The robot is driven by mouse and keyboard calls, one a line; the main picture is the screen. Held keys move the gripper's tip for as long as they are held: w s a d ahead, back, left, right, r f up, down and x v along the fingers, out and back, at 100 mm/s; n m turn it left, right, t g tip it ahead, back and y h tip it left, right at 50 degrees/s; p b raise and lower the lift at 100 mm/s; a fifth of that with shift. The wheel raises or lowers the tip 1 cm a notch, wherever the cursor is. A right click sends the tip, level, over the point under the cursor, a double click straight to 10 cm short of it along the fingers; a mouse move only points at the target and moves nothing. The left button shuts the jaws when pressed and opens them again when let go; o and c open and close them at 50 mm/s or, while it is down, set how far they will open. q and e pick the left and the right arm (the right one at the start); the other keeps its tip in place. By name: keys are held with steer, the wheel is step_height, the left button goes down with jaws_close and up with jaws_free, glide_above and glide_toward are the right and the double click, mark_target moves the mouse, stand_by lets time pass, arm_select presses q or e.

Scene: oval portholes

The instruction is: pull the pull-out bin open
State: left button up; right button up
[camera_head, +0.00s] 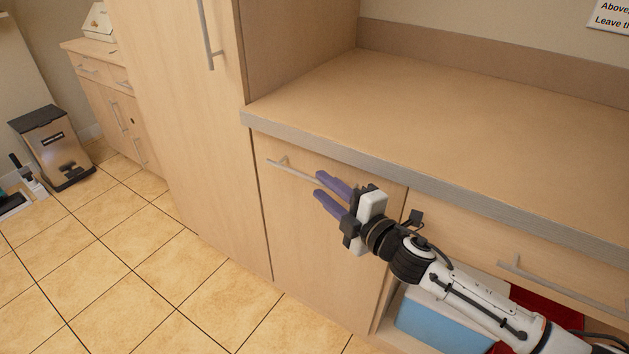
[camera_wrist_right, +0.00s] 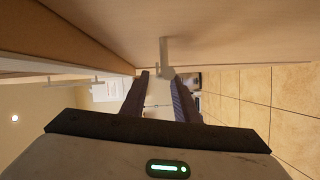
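The pull-out bin has a tall light-wood front (camera_head: 320,235) under the counter, flush with the cabinet and closed. Its horizontal metal bar handle (camera_head: 287,170) is near the top edge; the handle's right end is partly hidden by my gripper. My right gripper (camera_head: 319,184) has purple fingers, spread apart, at the right end of the handle. In the right wrist view the handle (camera_wrist_right: 165,55) shows near and just beyond the fingertips (camera_wrist_right: 161,76), with a gap between the fingers. I cannot tell whether they touch it. My left gripper is not in view.
The counter (camera_head: 450,120) overhangs the bin front. A tall cabinet (camera_head: 185,130) stands to the left. Right of the bin are a drawer with a handle (camera_head: 560,283) and an open shelf holding a blue box (camera_head: 430,322). The tiled floor (camera_head: 130,270) in front is clear.

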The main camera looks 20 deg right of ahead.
mark_target(319, 184)
steer(key=shift+x, duration=2.2)
steer(key=shift+c, duration=0.4)
jaws_close()
